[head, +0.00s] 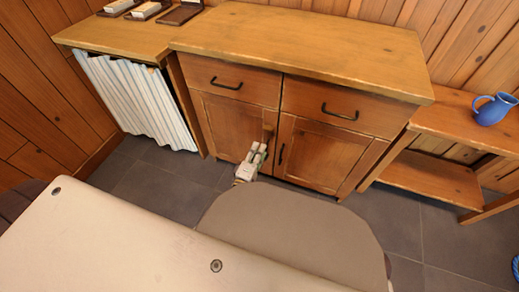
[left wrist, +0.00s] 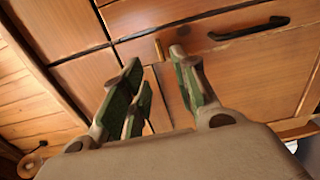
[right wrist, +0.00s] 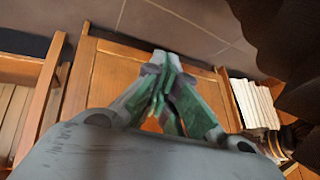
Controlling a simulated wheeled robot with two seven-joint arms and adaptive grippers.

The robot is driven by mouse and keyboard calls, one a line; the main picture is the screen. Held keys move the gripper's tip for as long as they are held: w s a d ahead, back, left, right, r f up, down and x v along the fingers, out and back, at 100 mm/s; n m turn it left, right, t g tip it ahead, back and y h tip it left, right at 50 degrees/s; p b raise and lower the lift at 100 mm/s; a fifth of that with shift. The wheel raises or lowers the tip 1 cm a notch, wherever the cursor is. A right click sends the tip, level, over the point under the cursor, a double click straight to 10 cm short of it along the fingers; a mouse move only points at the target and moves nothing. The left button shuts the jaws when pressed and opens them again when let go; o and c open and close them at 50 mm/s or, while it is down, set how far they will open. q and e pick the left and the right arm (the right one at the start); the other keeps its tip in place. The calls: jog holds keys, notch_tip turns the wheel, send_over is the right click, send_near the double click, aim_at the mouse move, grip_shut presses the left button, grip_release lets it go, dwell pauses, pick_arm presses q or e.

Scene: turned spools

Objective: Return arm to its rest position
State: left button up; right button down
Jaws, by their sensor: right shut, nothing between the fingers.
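My left gripper (head: 258,150) shows in the head view in front of the lower doors of a wooden cabinet. In the left wrist view its green-padded fingers (left wrist: 155,62) stand apart with nothing between them. The cabinet front and a dark handle (left wrist: 250,28) lie beyond them. My right gripper (right wrist: 160,62) shows in the right wrist view with its fingertips together and nothing held. Wooden furniture is behind it. I cannot make out the right gripper in the head view.
The cabinet (head: 300,40) has a bare top. A side counter (head: 120,38) with a striped curtain (head: 135,100) carries several small trays at the left. A blue jug (head: 494,109) stands on a low shelf (head: 455,112) at the right. Grey floor (head: 440,240) is open at the right.

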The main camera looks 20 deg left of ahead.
pick_arm(q)
jog(key=shift+s+f, duration=0.1)
pick_arm(e)
jog(key=shift+f, duration=0.15)
dwell(0.5)
